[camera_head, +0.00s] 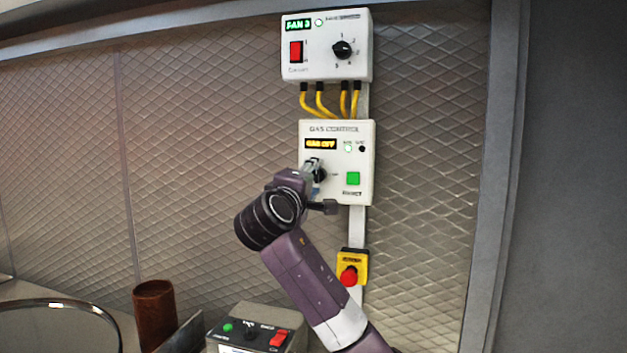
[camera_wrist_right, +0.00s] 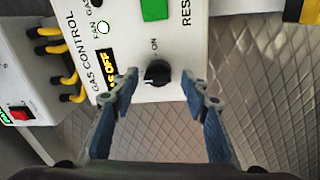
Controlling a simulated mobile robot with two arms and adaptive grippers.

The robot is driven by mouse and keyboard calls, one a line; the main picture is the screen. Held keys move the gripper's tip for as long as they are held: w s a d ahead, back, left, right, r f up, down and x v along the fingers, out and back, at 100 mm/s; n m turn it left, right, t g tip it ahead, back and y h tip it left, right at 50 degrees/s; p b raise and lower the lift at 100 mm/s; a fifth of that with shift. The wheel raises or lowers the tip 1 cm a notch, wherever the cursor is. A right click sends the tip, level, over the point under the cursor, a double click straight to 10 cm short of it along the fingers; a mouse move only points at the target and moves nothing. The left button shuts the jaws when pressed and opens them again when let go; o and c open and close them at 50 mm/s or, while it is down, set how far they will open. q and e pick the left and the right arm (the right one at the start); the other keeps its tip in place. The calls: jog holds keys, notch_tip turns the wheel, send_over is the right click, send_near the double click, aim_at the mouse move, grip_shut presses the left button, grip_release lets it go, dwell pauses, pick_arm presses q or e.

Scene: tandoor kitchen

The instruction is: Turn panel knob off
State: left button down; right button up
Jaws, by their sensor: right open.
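The white gas control panel (camera_head: 366,150) hangs on the wall, and its amber display (camera_head: 320,144) reads GAS OFF. Its round black knob (camera_head: 321,175) is partly hidden behind my right gripper (camera_head: 313,171) in the head view. In the right wrist view the knob (camera_wrist_right: 157,72) shows clearly, with an ON label beside it. My right gripper (camera_wrist_right: 159,86) is open, one finger on each side of the knob, with visible gaps. Whether the fingertips reach past the knob's face is hard to tell. My left gripper is not in view.
A fan panel (camera_head: 325,68) with a red switch hangs above, joined by yellow cables (camera_head: 320,100). A green button (camera_head: 353,178) sits right of the knob. A red emergency button (camera_head: 348,276) is below. A switch box (camera_head: 262,322) and brown cup (camera_head: 154,312) stand lower left.

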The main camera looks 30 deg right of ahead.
jog(key=r+v, duration=0.1)
jog(key=v, duration=1.1)
jog(key=shift+f, duration=0.5)
jog(key=shift+a+f, duration=0.1)
